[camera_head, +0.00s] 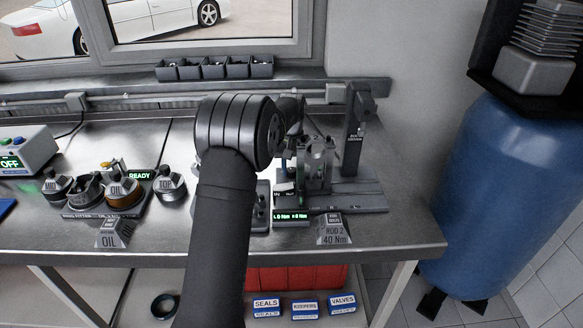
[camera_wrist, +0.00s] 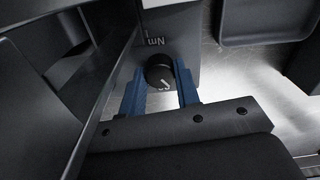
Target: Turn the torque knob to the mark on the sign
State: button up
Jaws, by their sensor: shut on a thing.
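The torque knob (camera_wrist: 160,73) is a small black round knob with a white mark, on a grey panel lettered "Nm" in the wrist view. My gripper (camera_wrist: 160,88) has its blue fingers on both sides of the knob, shut on it. In the head view the knob and my fingertips are hidden behind my arm. The sign (camera_head: 334,234) reads "ROD 2 40 Nm" and stands at the bench's front edge. A green-lit display (camera_head: 291,216) left of it shows Nm figures too small to read surely.
The rod station (camera_head: 352,190) with its dark upright post stands behind the sign. To the left are an oil station (camera_head: 123,192) with a "READY" display and an "OIL" sign (camera_head: 112,234). Small dark bins (camera_head: 214,68) line the back ledge. The bench's right front corner is bare.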

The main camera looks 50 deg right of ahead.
aim_at(291, 169)
jog(key=shift+m, duration=2.9)
jog(key=o, duration=1)
jog(key=shift+c, duration=0.2)
jog(key=shift+r, duration=0.1)
notch_tip(291, 169, up, 17)
jog(key=shift+r, duration=0.15)
